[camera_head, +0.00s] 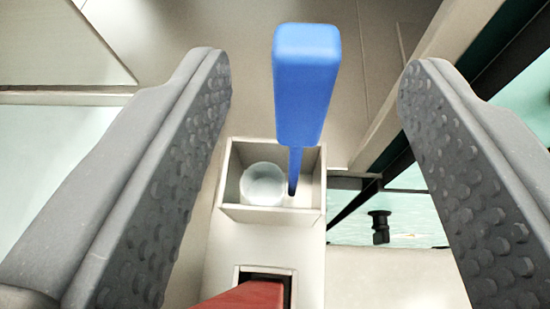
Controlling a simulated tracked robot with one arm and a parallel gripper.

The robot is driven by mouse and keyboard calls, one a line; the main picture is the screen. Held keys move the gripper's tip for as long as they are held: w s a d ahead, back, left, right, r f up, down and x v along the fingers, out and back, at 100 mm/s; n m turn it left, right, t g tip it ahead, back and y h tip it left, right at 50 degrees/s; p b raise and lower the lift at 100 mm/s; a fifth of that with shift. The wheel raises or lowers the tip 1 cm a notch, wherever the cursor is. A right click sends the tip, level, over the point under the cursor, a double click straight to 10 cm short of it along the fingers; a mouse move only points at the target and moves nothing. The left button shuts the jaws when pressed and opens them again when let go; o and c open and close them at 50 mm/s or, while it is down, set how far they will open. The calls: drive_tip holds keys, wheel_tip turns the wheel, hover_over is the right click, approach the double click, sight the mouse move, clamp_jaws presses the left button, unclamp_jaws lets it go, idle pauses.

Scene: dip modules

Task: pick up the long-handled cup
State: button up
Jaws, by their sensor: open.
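The long-handled cup stands upright with its thick blue handle (306,85) toward the camera. A thin blue stem runs down from the handle into a small pale box (228,185). A round whitish translucent shape (263,184) lies in that box beside the stem; it may be the cup's bowl, but the join is not clear. My gripper (318,75) is open, with one grey studded finger on each side of the handle. Neither finger touches it, and nothing is held.
A red object (254,296) sits in a square slot just below the box, partly cut off by the frame. Dark beams (358,200) and a small black fitting (380,226) are at the right. Pale panels and ledges lie at the left and behind.

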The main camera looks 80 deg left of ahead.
sight(316, 59)
drive_tip(key=shift+p+x, duration=1.15)
drive_tip(key=shift+x, duration=1.3)
drive_tip(key=c, duration=1)
